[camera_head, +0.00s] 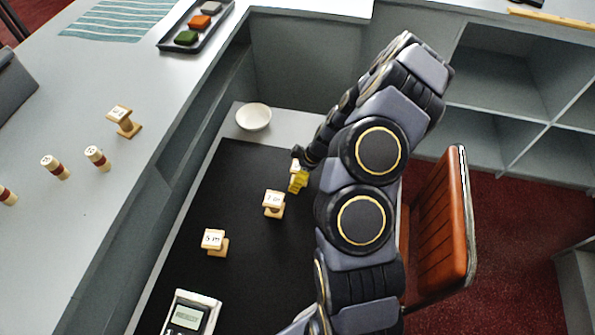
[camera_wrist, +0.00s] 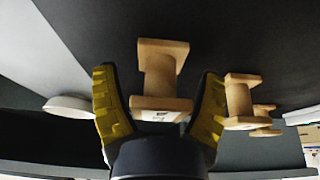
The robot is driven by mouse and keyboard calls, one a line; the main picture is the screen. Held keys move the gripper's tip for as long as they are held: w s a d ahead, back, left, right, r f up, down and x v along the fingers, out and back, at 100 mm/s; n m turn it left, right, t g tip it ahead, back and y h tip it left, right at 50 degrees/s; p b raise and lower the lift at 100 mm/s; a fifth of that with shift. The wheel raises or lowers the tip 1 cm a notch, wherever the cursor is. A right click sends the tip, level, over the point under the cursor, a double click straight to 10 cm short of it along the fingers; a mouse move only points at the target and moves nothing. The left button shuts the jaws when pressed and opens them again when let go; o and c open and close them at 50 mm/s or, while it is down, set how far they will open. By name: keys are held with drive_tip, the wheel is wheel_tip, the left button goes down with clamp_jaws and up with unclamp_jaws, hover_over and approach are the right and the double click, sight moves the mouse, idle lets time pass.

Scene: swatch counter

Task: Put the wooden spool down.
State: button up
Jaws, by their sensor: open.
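A wooden spool (camera_wrist: 160,75) with square ends stands between the two yellow fingers of my gripper (camera_wrist: 160,108) in the wrist view. Dark gaps show between the spool and both fingers, so my gripper is open around it. The spool's far end appears to rest on the black mat (camera_wrist: 100,30). In the head view, my gripper (camera_head: 298,181) is low over the mat near its far end. There the spool (camera_head: 294,166) is mostly hidden behind the fingers, with only a pale bit of its top showing.
Two similar labelled spools (camera_head: 273,200) (camera_head: 213,240) stand nearer on the mat. A white bowl (camera_head: 253,117) is beyond its far edge, and a card-reader-like device (camera_head: 190,314) is at the near end. The raised counter (camera_head: 90,210) at left holds more spools and a swatch tray (camera_head: 163,46).

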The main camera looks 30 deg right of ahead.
drive_tip(key=v, duration=1.2)
drive_tip(key=a+r+g, duration=0.1)
drive_tip(key=a+r, duration=0.5)
drive_tip(key=s+a+r+m+g+h, duration=0.2)
drive_tip(key=s+a+r+m+g, duration=0.15)
drive_tip(key=s+a+r, duration=0.7)
drive_tip(key=s+a+r+m+h, duration=0.1)
drive_tip(key=s+m, duration=0.4)
drive_tip(key=s, duration=0.5)
drive_tip(key=shift+s+a+r, duration=0.3)
drive_tip(key=shift+a+r, duration=0.1)
drive_tip(key=shift+r, duration=0.2)
drive_tip(key=shift+o, duration=0.7)
drive_tip(key=shift+m+g, duration=0.25)
